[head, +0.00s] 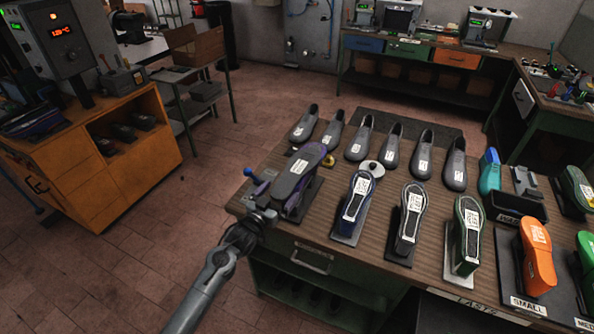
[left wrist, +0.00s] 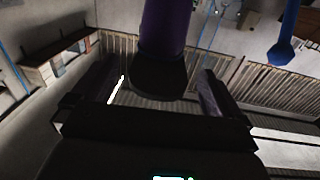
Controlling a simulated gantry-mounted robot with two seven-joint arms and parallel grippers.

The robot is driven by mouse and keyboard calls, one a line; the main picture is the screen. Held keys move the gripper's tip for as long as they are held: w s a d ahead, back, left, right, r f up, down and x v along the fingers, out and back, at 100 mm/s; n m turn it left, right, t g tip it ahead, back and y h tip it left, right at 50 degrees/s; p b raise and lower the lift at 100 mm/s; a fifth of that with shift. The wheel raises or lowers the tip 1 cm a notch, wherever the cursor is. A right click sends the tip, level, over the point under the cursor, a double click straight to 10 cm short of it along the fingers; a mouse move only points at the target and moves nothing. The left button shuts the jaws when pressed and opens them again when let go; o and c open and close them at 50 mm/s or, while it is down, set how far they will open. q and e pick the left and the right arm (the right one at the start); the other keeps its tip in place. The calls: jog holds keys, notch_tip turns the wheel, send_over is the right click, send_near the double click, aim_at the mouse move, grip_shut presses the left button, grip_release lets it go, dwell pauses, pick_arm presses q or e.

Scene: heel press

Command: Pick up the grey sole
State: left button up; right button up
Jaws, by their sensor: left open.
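A grey sole (head: 297,176) with a white label lies on top of a purple shoe last (head: 318,152) at the table's left front corner. My left gripper (head: 268,203) is at the near end of the sole. In the left wrist view, its two dark fingers are apart, with the dark end (left wrist: 160,76) of the sole or last between them and the purple last (left wrist: 165,28) beyond. I cannot tell whether the fingers touch it. My right gripper is not in view.
A blue-knobbed lever (head: 250,173) stands beside the gripper. Other lasts with labelled soles, one blue-edged (head: 356,197), stand to the right along the table (head: 325,216). Several grey shoes (head: 362,138) stand behind. A round metal piece (head: 371,168) lies between. The floor left of the table is clear.

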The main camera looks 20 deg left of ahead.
pick_arm(q)
jog(key=shift+w, duration=0.1)
jog(key=c, duration=1.3)
